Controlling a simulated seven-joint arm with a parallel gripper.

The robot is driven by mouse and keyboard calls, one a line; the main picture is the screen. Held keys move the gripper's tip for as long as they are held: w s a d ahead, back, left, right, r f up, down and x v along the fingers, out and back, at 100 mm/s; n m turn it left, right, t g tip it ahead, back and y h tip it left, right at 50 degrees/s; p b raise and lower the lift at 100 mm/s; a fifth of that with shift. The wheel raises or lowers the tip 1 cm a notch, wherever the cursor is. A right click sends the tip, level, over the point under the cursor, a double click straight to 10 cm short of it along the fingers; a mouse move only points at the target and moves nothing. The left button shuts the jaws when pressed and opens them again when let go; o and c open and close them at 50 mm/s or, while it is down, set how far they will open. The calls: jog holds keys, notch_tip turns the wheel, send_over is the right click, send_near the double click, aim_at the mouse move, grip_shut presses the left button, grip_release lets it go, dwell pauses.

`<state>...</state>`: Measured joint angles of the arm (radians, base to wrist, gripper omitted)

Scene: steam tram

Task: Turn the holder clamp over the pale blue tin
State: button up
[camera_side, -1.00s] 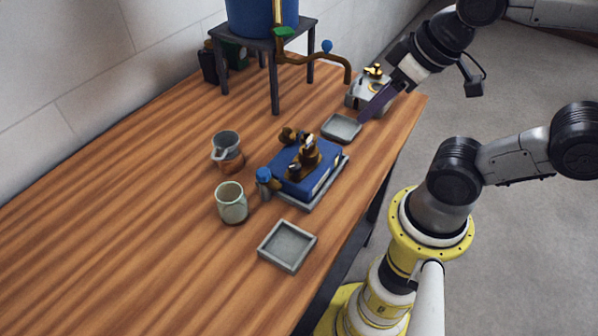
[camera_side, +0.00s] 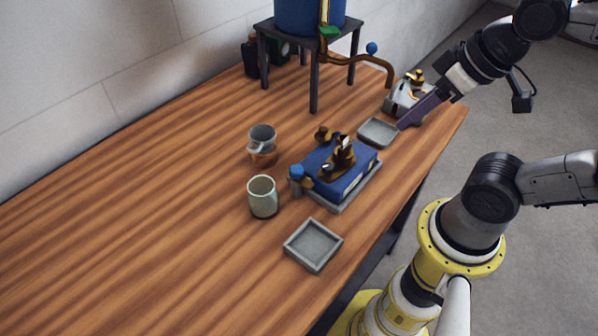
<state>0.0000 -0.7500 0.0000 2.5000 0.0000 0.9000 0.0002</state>
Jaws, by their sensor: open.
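A grey holder with brass fittings (camera_side: 408,96) stands at the far right edge of the table, partly hidden by my gripper. I take its brass part (camera_side: 415,76) to be the clamp, but its position is too small to read. I cannot pick out a pale blue tin for certain. My gripper (camera_side: 402,126) has purple fingers, reaches down from the upper right, and is open. Its tips appear in front of the holder, by the right edge of a shallow grey tray (camera_side: 378,132). I cannot tell whether they touch anything.
A blue box with brass fittings (camera_side: 345,180) lies on a grey base mid-table. Two cups, one pale green (camera_side: 262,197) and one grey-brown (camera_side: 262,146), stand left of it. An empty tray (camera_side: 313,246) is in front. A stand with a blue tank (camera_side: 308,14) and curved pipe is behind.

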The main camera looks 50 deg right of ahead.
jog(key=shift+o, duration=0.5)
notch_tip(320, 180, up, 4)
jog(key=w+m+g, duration=0.1)
jog(key=w+m, duration=0.2)
jog(key=g, duration=0.5)
send_over(297, 169)
notch_tip(297, 169, down, 4)
notch_tip(297, 169, down, 14)
jog(key=shift+r, duration=0.25)
jog(key=shift+c, duration=0.2)
grip_shut()
